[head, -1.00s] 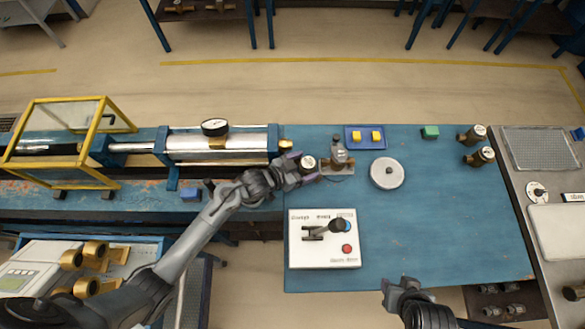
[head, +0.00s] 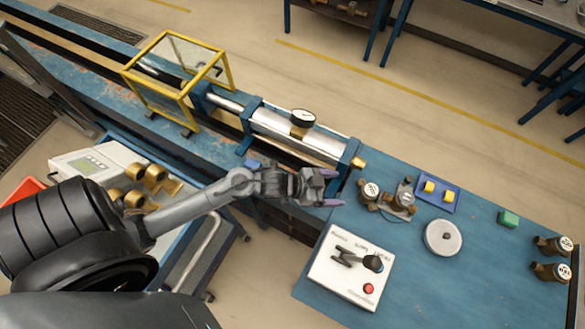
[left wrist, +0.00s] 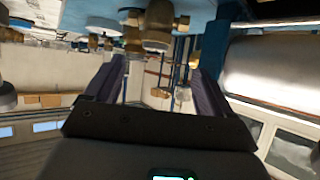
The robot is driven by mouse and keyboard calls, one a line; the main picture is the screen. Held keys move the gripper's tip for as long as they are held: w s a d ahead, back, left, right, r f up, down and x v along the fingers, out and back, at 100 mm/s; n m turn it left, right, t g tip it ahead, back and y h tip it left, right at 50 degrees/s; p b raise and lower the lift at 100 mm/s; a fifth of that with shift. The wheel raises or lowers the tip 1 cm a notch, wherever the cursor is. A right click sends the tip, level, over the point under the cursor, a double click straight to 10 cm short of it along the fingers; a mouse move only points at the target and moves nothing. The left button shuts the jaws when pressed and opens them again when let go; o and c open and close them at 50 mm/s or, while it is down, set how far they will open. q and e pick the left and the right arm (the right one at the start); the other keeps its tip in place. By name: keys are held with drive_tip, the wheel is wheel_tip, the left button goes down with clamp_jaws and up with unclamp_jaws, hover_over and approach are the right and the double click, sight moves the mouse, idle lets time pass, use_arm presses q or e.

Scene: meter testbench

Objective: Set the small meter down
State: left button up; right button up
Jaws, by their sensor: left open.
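The small meter (head: 371,191), a brass body with a round white dial, stands upright on the blue table near its back left edge. It is close beside a taller dark fitting (head: 403,198); I cannot tell whether they touch. My left gripper (head: 332,188) is left of the meter, open and empty, with a gap between its purple fingertips and the meter. In the left wrist view, which looks upside down, the gripper's purple fingers (left wrist: 158,85) are spread, with brass bodies (left wrist: 160,25) beyond them. My right gripper is not in view.
A silver cylinder (head: 300,137) with a gauge lies behind the left gripper. On the blue table (head: 420,290) are a white control box (head: 335,283), a grey disc (head: 443,237), a blue tray (head: 449,205), a green block (head: 508,219) and two more brass meters (head: 550,258).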

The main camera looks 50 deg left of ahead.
use_arm(q)
drive_tip(key=s+a+r+n+g+y, duration=0.1)
drive_tip(key=s+a+n+g+y, duration=0.2)
drive_tip(key=s, duration=0.6)
drive_tip(key=y, duration=0.2)
drive_tip(key=shift+a+r+y, duration=0.25)
drive_tip(key=shift+y, duration=0.15)
drive_tip(key=shift+o, duration=0.4)
drive_tip(key=s+a+r+n+g, duration=0.1)
drive_tip(key=s+r+g, duration=0.1)
drive_tip(key=s, duration=0.6)
drive_tip(key=shift+n+g+y, duration=0.4)
drive_tip(key=shift+g, duration=0.4)
drive_tip(key=shift+s+a, duration=0.1)
